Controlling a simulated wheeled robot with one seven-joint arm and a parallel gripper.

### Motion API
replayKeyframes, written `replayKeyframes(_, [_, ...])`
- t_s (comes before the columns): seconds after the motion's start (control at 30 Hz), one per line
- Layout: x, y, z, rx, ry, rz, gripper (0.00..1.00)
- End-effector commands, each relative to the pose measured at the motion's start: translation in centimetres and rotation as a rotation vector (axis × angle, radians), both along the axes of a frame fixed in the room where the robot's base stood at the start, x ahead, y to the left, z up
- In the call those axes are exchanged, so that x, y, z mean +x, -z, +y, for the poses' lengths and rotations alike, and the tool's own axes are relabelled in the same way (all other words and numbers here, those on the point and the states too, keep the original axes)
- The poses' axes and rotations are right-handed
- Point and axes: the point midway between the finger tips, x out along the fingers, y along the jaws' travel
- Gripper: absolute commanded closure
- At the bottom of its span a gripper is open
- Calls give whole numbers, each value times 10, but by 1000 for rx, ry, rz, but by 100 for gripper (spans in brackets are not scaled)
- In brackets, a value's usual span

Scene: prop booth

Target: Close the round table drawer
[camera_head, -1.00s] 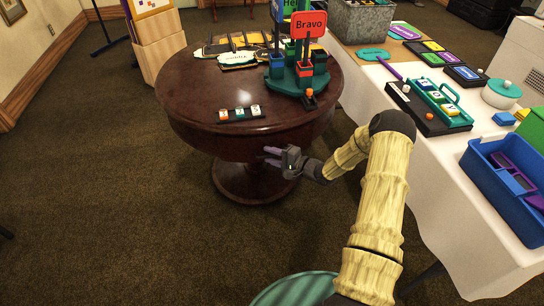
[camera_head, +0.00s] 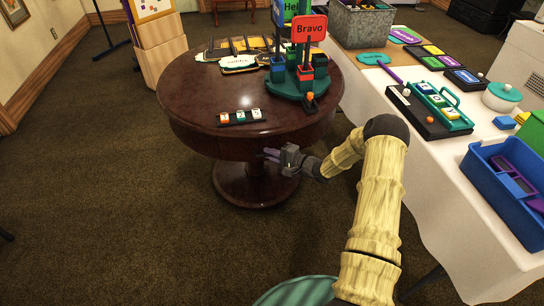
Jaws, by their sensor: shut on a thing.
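The round table (camera_head: 205,105) is dark, glossy wood on a pedestal, left of centre. Its drawer is in the apron below the top, at the near side. The drawer's front and handle are too dark and too covered by my gripper to make out, and I cannot tell how far out it stands. The exact contact is hidden.
On the round table stand a black strip with numbered blocks (camera_head: 241,117), a green stand with a red Bravo sign (camera_head: 308,27) and several plaques. A white-clothed table (camera_head: 430,160) with a blue bin (camera_head: 512,210) stands close on the right. Carpet on the left is clear.

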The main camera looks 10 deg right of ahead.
Motion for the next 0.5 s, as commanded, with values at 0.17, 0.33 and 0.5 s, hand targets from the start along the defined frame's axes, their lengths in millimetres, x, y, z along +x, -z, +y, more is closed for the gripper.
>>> replayKeyframes(0.17, [4,-3,-1,-1,7,-8,85])
replayKeyframes(0.33, [4,-4,0,1,6,-9,68])
replayKeyframes(0.5, [4,-5,0,3,6,-11,68])
